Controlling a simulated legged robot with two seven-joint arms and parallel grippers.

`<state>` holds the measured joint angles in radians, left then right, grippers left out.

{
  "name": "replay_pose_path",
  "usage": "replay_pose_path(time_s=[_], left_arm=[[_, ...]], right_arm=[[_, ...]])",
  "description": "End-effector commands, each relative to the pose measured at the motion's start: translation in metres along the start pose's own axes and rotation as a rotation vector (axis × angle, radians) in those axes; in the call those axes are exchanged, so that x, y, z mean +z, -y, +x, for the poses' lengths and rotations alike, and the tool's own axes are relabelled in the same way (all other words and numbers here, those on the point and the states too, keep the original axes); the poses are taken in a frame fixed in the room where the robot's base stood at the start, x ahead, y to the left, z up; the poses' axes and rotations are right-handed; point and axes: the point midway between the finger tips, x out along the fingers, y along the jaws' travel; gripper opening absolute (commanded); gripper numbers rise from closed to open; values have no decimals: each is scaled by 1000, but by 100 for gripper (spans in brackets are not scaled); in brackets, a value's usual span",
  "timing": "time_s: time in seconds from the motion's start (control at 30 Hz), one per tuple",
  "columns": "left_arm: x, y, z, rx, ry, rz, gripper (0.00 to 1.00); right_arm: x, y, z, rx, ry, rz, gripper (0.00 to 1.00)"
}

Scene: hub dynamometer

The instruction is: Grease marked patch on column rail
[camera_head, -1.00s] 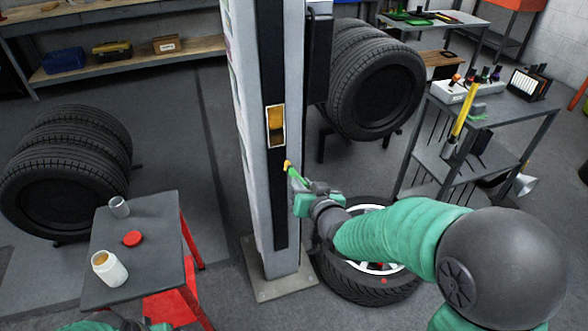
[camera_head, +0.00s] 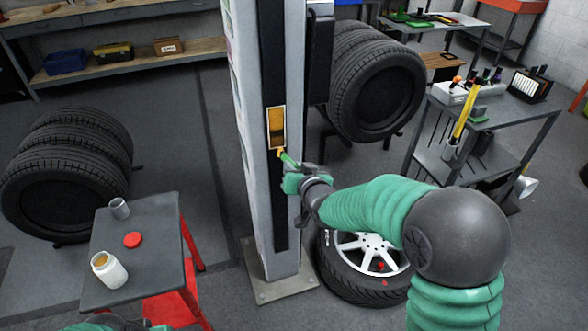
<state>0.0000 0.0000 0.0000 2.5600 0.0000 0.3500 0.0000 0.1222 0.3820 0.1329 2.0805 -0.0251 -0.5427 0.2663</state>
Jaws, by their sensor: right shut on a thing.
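The column (camera_head: 258,210) stands upright in the middle, with a dark rail strip (camera_head: 279,205) on its front. The marked patch (camera_head: 276,128) is a pale-outlined rectangle on that strip, with amber colour inside. My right gripper (camera_head: 293,178) is shut on a green-handled brush (camera_head: 288,160). The brush's yellowish tip is just below the patch's lower edge; I cannot tell whether it touches the rail. An open white jar (camera_head: 109,270) with amber contents stands on the small table, near a red lid (camera_head: 132,240). Only teal and dark parts of my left gripper (camera_head: 122,323) show at the bottom edge.
A grey cup (camera_head: 119,208) stands on the small dark table (camera_head: 150,265) at left. Tyres (camera_head: 65,170) stand behind it. A wheel (camera_head: 365,265) lies at the column's foot, under my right arm. A tool cart (camera_head: 510,130) stands at right.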

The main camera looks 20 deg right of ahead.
Motion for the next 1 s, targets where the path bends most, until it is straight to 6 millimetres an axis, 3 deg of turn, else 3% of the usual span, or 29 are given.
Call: replay_pose_path(time_s=[1.0], left_arm=[[0, 0, 0, 0, 0, 0, 89]], right_arm=[[-5, 2, 14, 0, 0, 0, 0]])
